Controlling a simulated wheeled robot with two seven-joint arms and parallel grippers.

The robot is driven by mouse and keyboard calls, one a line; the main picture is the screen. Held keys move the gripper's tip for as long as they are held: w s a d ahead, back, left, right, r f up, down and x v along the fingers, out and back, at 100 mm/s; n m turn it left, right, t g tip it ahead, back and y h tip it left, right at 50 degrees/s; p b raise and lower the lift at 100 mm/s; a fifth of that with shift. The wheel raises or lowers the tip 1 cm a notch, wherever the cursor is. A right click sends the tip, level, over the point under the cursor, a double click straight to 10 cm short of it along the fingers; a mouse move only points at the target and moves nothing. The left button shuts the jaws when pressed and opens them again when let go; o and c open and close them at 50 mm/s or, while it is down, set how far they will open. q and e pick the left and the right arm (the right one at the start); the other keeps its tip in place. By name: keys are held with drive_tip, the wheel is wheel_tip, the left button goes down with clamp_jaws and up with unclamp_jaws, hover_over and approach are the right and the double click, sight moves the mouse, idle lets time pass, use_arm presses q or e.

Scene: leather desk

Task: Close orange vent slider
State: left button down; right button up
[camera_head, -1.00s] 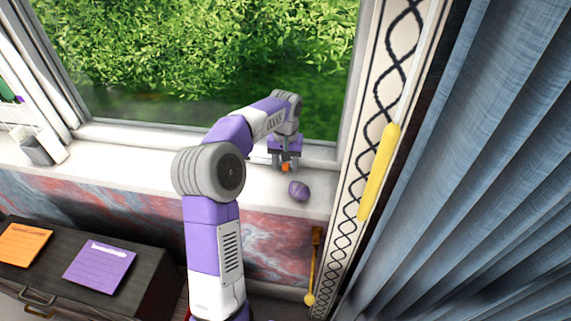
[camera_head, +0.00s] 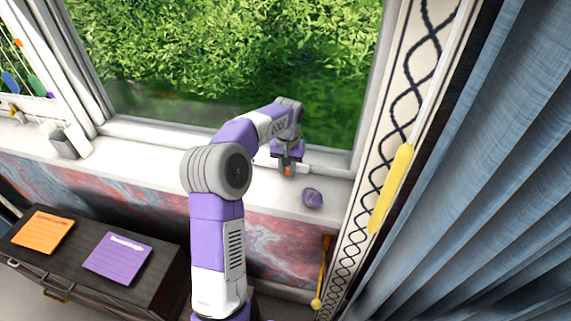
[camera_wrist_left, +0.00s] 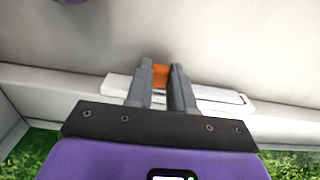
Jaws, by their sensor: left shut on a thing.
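The orange vent slider (camera_wrist_left: 160,77) shows between the fingers of my left gripper in the left wrist view. It sits on a white vent strip (camera_wrist_left: 222,96) along the window frame. My left gripper (camera_wrist_left: 161,80) is shut on the slider, with a dark grey finger on each side of it. In the head view the slider (camera_head: 288,171) is a small orange patch at the tips of my left gripper (camera_head: 288,167), just above the white windowsill. The lower part of the slider is hidden by the fingers. My right gripper is not in view.
A purple stone-like object (camera_head: 312,197) lies on the windowsill (camera_head: 120,163) to the right of the gripper. A yellow handle (camera_head: 391,190) hangs by the patterned strip, with a blue curtain (camera_head: 500,200) at the right. A dark cabinet (camera_head: 75,280) stands lower left.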

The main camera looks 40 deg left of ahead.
use_arm(q)
drive_tip(key=shift+s+a+r, duration=0.15)
drive_tip(key=shift+s+a, duration=0.15)
drive_tip(key=shift+a, duration=0.45)
drive_tip(key=shift+s+a+p, duration=0.1)
drive_tip(key=shift+a+p, duration=0.05)
drive_tip(key=shift+p, duration=0.15)
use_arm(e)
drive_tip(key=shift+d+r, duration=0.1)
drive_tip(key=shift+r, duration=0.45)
use_arm(q)
drive_tip(key=shift+a, duration=0.1)
drive_tip(key=c, duration=1)
unclamp_jaws()
drive_tip(key=shift+o, duration=0.2)
wheel_tip(320, 180, up, 7)
drive_tip(key=p, duration=0.2)
drive_tip(key=shift+r, duration=0.15)
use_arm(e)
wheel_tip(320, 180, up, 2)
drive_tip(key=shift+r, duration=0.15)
